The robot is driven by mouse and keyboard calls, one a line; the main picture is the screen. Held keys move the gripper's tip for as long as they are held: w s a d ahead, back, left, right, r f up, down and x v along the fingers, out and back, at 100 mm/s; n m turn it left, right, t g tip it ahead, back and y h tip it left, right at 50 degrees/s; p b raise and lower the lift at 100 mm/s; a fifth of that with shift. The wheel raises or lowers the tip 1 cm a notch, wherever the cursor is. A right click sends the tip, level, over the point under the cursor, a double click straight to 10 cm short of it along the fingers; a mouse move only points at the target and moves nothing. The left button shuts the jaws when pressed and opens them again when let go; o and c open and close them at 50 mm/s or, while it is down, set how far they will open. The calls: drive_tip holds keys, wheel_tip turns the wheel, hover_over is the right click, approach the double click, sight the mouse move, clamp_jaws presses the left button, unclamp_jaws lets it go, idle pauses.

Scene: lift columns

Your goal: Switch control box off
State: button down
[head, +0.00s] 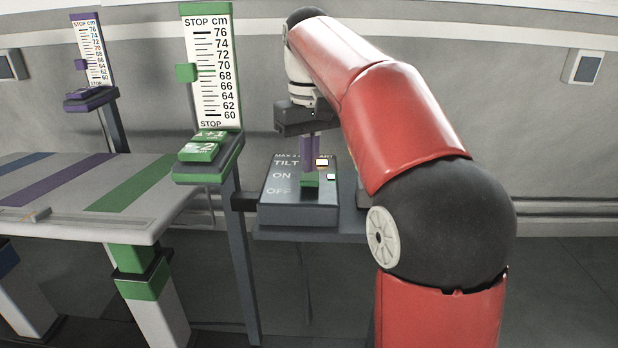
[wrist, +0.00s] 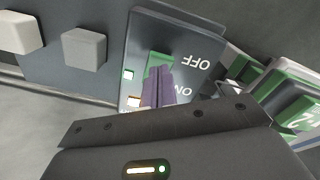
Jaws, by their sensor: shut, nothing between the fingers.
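The control box (head: 298,212) is a dark grey box with a sloped panel, on a shelf right of the green-marked column. Its panel reads TILT, ON and OFF from top to bottom. A green switch handle (head: 310,181) sits right of the labels, roughly level with ON; it also shows in the wrist view (wrist: 160,60). My gripper (head: 309,170) reaches the panel from above, its purple fingers shut and empty. The fingertips (wrist: 158,72) overlap the green handle in the wrist view; I cannot tell whether they touch. The fingers hide part of the panel.
Two small lit indicators, one orange-rimmed (head: 322,162) and one green-rimmed (head: 331,177), sit right of the handle. A green scale column (head: 210,70) with a green button block (head: 200,150) stands close left. A striped table (head: 65,222) is further left, with a purple column (head: 90,50) behind.

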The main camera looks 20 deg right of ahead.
sight(310, 180)
drive_tip(key=shift+f+b, duration=0.75)
drive_tip(key=shift+f, duration=0.35)
idle(0.8)
drive_tip(key=shift+r, duration=0.1)
wheel_tip(310, 180, up, 5)
drive_tip(key=p, duration=0.5)
drive_tip(key=shift+r, duration=0.95)
drive_tip(key=shift+s, duration=0.1)
drive_tip(key=shift+s, duration=0.35)
drive_tip(key=s+f+m+t, duration=0.2)
drive_tip(key=s+f+t, duration=0.3)
drive_tip(key=s+f, duration=1.3)
drive_tip(key=s, duration=0.3)
drive_tip(key=shift+s+t, duration=0.15)
drive_tip(key=shift+t, duration=0.15)
